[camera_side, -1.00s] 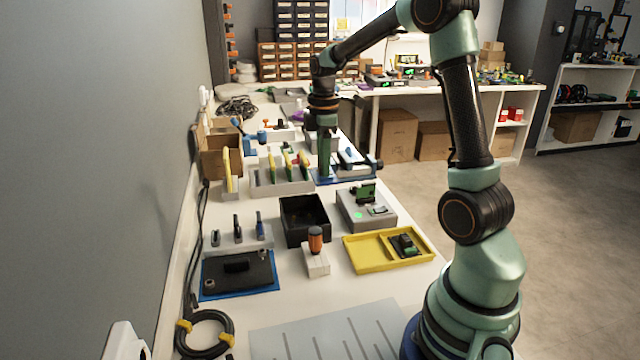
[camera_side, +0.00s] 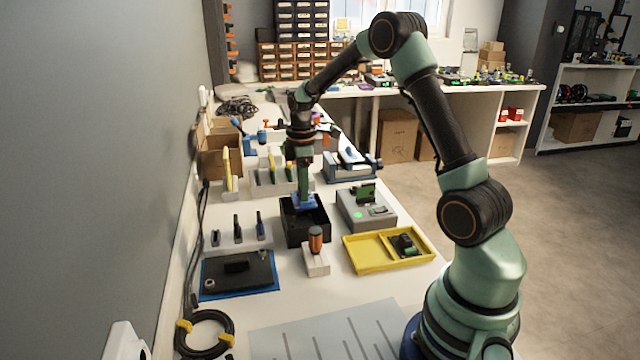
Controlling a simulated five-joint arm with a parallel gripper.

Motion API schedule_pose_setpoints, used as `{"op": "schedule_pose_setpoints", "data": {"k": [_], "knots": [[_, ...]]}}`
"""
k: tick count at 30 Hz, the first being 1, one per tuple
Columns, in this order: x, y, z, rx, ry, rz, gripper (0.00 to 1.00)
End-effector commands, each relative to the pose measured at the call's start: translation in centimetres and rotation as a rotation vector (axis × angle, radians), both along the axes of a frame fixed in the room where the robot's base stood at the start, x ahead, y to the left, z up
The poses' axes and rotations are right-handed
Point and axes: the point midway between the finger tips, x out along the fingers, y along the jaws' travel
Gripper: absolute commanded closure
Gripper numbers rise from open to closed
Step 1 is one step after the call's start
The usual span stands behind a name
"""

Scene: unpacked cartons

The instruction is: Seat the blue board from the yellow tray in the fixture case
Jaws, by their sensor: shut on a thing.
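My gripper (camera_side: 304,197) points down and is shut on the blue board (camera_side: 303,202), seen nearly edge-on. The board is over the open top of a black box (camera_side: 292,232); I cannot tell whether it touches the box. The yellow tray (camera_side: 365,255) lies to the right, nearer the camera. Its right compartment holds a dark board with green parts (camera_side: 405,245); its left part is empty. No part is labelled as the fixture case; the black box is the open case-like thing under the board.
A grey unit with a green light (camera_side: 362,212) stands right of the box. A clamp device with a blue lever (camera_side: 350,165) is behind it. An orange-handled tool in a white block (camera_side: 315,250) stands close in front.

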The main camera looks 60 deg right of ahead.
Motion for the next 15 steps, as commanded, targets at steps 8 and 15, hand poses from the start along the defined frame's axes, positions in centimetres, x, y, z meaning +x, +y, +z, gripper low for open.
{"op": "schedule_pose_setpoints", "data": {"k": [8,15], "knots": [[-0.01,0.0,-0.29,0.0,0.0,0.0,1.0],[-0.01,0.0,-0.94,0.0,0.0,0.0,1.0]]}}
